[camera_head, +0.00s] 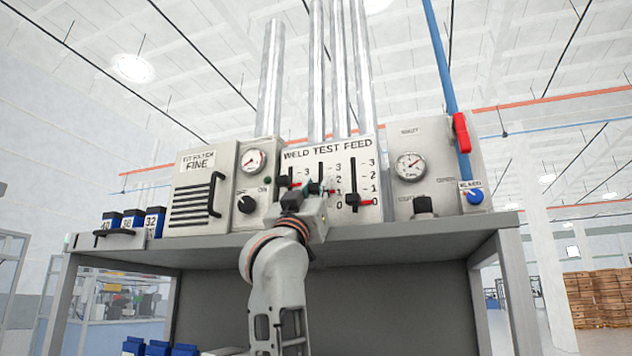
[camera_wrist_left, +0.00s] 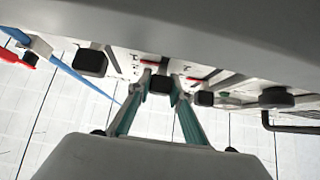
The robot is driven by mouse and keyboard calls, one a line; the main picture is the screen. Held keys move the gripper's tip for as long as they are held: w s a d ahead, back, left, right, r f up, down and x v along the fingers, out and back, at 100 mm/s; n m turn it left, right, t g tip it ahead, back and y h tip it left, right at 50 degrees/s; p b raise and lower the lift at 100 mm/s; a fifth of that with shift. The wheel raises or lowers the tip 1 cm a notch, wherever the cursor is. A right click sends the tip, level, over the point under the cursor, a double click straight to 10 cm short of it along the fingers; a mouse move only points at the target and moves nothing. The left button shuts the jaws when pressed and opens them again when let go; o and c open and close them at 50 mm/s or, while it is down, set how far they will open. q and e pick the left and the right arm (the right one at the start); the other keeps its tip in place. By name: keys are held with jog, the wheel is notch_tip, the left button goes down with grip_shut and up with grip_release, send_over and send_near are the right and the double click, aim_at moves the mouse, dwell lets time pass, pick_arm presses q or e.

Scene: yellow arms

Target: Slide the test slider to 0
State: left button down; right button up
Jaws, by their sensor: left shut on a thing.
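The white panel labelled WELD TEST FEED (camera_head: 290,165) carries three vertical slots with black slider knobs. The middle one, the test slider (camera_wrist_left: 159,84), sits between the teal fingers of my left gripper (camera_wrist_left: 160,88), which is shut on it. In the head view my left gripper (camera_head: 314,188) reaches up from below and partly covers this knob. A red pointer beside the test slot shows near the 1 mark. The weld slider (camera_head: 284,182) is left of my gripper. The feed slider (camera_head: 352,200) is at the right, its red pointer near 0. My right gripper is not in view.
The panel stands on a grey bench (camera_head: 400,236). A filter box (camera_head: 190,190) and a dial unit (camera_head: 247,190) are at its left. A gauge panel (camera_head: 410,145) and a blue pipe with a red lever (camera_head: 461,132) are at its right.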

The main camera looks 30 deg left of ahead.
pick_arm(q)
notch_tip(320, 180, down, 4)
jog(key=shift+r+b, duration=0.15)
jog(key=shift+b, duration=0.45)
jog(key=shift+w+h, duration=0.1)
jog(key=shift+h, duration=0.2)
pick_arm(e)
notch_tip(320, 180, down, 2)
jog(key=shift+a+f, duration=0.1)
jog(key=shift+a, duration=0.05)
pick_arm(q)
jog(key=c, duration=1.8)
grip_release()
jog(key=v, duration=1.2)
jog(key=shift+d, duration=0.1)
